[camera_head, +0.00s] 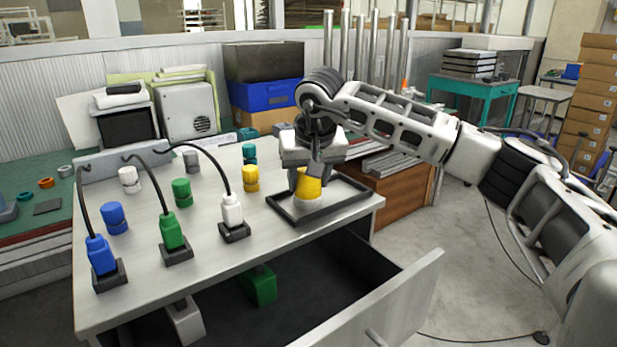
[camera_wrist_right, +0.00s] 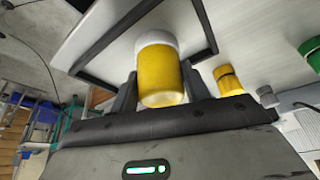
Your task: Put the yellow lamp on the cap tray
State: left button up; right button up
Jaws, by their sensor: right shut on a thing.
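The yellow lamp (camera_head: 310,188) has a yellow body and a white lower end. My right gripper (camera_head: 307,172) is shut on it from above and holds it slightly tilted over the cap tray, a flat black-rimmed tray (camera_head: 345,207) at the table's right end. In the right wrist view the lamp (camera_wrist_right: 161,75) sits between the two fingers, with its white end toward the tray (camera_wrist_right: 110,40). I cannot tell whether the white end touches the tray floor. My left gripper is not in view.
A yellow cap (camera_head: 250,179) stands just left of the tray. Blue (camera_head: 101,256), green (camera_head: 172,232) and white (camera_head: 231,210) corded pieces stand in black bases, with several loose caps around them. An open drawer (camera_head: 385,300) juts out below the table's front edge.

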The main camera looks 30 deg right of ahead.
jog(key=o, duration=1)
jog(key=v, duration=1.2)
jog(key=shift+p, duration=0.3)
